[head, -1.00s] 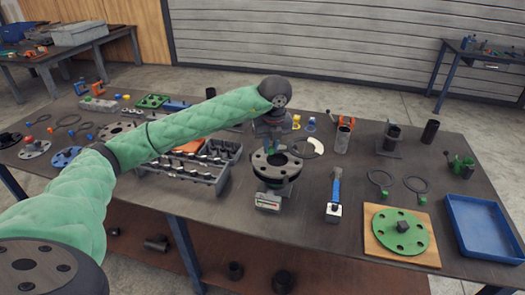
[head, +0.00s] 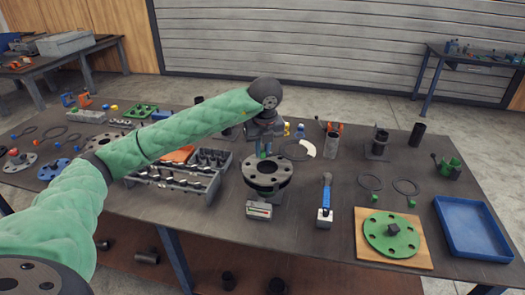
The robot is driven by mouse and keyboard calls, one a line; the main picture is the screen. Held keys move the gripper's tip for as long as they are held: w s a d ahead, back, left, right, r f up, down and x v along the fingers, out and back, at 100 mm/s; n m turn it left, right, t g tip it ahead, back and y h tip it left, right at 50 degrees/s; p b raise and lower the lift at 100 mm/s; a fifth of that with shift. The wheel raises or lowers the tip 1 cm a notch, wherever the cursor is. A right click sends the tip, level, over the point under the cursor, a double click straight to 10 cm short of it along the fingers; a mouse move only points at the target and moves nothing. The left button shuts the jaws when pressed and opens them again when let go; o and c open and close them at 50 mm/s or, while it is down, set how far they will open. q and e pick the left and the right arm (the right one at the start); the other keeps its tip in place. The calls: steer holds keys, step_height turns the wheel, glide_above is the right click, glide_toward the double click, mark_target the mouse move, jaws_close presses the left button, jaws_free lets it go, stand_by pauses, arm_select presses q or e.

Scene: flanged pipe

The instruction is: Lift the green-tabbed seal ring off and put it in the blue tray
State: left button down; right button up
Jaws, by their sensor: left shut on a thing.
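My left gripper (head: 265,145) reaches in from the left and points down just above the dark flange (head: 266,172) of the upright pipe. It is shut on the green-tabbed seal ring; a small green patch, the tab (head: 264,155), shows at its fingertips. The ring's thin band is too small and dark to make out, so I cannot tell whether it is clear of the flange. The blue tray (head: 473,229) lies empty at the table's right end. My right gripper is not in view.
Two loose rings with green tabs (head: 371,184) (head: 406,188) lie right of the flange. A blue-handled tool (head: 325,203) stands between. A green flanged plate (head: 390,235) on a wooden board lies beside the tray. Cylinders stand behind; a socket tray (head: 185,175) is left.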

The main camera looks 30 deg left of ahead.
arm_select(q)
steer(key=shift+r+p, duration=0.45)
steer(key=shift+r, duration=1.3)
steer(key=shift+f, duration=0.1)
